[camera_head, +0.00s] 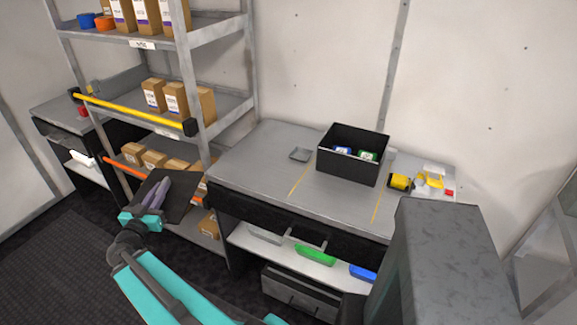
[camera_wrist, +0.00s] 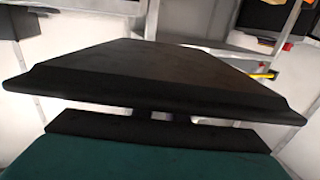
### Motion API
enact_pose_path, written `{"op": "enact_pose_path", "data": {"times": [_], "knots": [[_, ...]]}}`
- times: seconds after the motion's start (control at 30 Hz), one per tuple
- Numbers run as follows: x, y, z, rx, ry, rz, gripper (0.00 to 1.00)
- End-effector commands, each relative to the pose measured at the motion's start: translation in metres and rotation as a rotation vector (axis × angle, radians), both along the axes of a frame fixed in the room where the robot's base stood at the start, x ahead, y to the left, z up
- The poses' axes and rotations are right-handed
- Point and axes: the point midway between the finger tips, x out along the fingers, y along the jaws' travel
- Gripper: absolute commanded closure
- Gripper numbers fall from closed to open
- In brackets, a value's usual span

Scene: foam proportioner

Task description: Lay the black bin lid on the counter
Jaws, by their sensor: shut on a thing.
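The black bin lid (camera_head: 178,198) is a flat dark plate held by my gripper (camera_head: 154,196) left of the counter, in front of the shelf rack. It is clear of the counter (camera_head: 240,165). In the wrist view the lid (camera_wrist: 160,75) fills the middle, its near edge at the jaws (camera_wrist: 160,118), which are mostly hidden by it. An open black bin (camera_head: 350,160) stands on the counter towards the back, with blue and green items inside.
A small grey tray (camera_head: 300,154) lies left of the bin. A yellow-and-black item (camera_head: 399,182) and small yellow, white and red pieces (camera_head: 432,178) lie to its right. The counter's left part is bare. The shelf rack (camera_head: 190,80) stands close behind the lid.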

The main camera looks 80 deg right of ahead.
Motion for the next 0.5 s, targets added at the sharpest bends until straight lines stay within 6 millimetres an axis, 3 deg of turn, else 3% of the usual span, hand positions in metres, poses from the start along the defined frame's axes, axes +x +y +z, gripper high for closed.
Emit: {"op": "enact_pose_path", "data": {"times": [0.1, 0.5], "knots": [[-0.026, -0.027, 0.006, 0.000, 0.002, -0.043, 1.00], [-0.116, -0.102, 0.014, 0.008, 0.005, -0.173, 1.00]]}}
